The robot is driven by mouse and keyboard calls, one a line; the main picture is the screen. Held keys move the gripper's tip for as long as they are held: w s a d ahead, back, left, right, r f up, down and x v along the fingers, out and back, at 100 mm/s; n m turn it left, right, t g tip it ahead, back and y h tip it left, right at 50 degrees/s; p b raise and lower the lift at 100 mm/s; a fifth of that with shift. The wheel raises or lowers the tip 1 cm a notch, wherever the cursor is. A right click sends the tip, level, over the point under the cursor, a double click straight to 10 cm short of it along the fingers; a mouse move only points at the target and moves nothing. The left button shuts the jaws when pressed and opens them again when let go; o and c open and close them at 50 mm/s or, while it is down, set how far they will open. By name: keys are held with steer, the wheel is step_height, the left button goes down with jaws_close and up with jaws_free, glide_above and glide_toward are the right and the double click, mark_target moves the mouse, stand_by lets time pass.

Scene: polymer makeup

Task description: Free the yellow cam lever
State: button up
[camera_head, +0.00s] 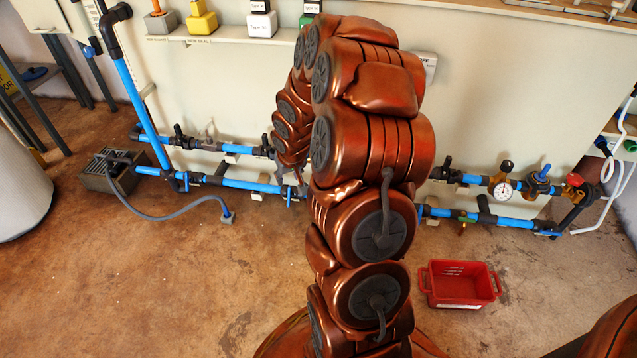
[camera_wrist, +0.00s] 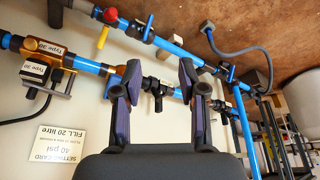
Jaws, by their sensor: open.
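A small yellow lever (camera_wrist: 103,37) hangs beside a red knob (camera_wrist: 110,14) on the upper blue pipe in the wrist view, which appears upside down. I take it for the cam lever. My gripper (camera_wrist: 160,68) is open, its two dark fingers apart with nothing held. The lever is up and left of the fingers in the picture. A black fitting (camera_wrist: 155,83) on the lower blue pipe shows between the fingers, apart or touching I cannot tell.
Blue pipes (camera_head: 250,186) run low along the pale wall, with a gauge (camera_head: 504,189) at right. A red basket (camera_head: 460,285) and a grey box (camera_head: 112,170) with a hose stand on the floor. A setting card (camera_wrist: 52,145) and brass fitting (camera_wrist: 45,48) show in the wrist view.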

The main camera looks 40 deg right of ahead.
steer(key=w+d+f+m+t+b, duration=0.15)
steer(key=d+f+m+t, duration=0.35)
steer(key=d+f, duration=1.25)
steer(key=shift+n+t, duration=0.4)
steer(key=shift+n, duration=0.2)
steer(key=shift+r+b+x, duration=0.2)
steer(key=shift+b+x, duration=0.85)
steer(key=shift+x, duration=2.45)
steer(key=shift+w+d, duration=0.15)
steer(key=shift+c, duration=0.3)
jaws_close()
